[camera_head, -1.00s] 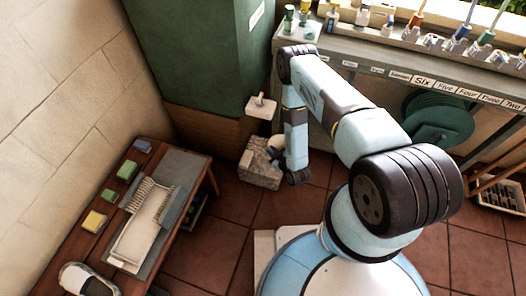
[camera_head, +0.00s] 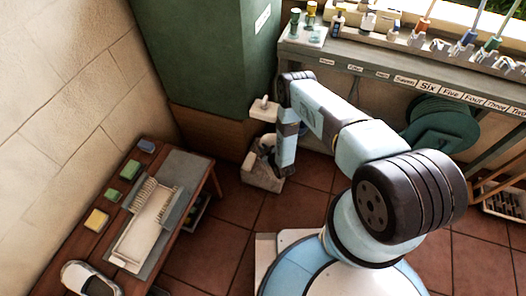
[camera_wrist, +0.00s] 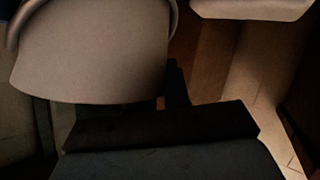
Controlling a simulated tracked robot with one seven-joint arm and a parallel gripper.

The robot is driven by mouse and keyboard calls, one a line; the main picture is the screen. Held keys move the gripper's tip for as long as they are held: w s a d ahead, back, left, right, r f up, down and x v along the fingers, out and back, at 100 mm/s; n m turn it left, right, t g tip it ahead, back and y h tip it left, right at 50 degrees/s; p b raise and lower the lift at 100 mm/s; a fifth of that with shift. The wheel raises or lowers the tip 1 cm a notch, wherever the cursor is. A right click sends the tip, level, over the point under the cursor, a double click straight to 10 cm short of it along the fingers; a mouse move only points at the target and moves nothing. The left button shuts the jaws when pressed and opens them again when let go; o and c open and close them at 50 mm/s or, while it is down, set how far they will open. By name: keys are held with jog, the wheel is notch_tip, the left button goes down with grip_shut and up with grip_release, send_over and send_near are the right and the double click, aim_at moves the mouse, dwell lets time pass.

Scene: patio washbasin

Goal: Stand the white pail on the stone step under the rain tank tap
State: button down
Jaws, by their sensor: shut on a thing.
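The white pail (camera_wrist: 95,55) fills the upper left of the wrist view, with a curved rim or handle at its sides. In the head view only a small pale part of the pail (camera_head: 267,142) shows, below the tap (camera_head: 264,107) of the green rain tank (camera_head: 205,60). The stone step (camera_head: 260,177) is below it; whether the pail touches the step is hidden by my arm. My gripper (camera_wrist: 165,122) is shut on the pail; its dark finger parts cross the lower wrist view. In the head view the gripper is mostly hidden.
A wooden table (camera_head: 60,240) with a white rack, sponges and a brush stands at the left. A grey shelf bench (camera_head: 350,66) with bottles runs along the back right. A green hose reel (camera_head: 440,125) is beneath it. The tiled floor between is clear.

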jog(key=shift+f, duration=0.9)
jog(key=c, duration=1.1)
grip_release()
jog(key=shift+o, duration=0.2)
jog(key=v, duration=1.2)
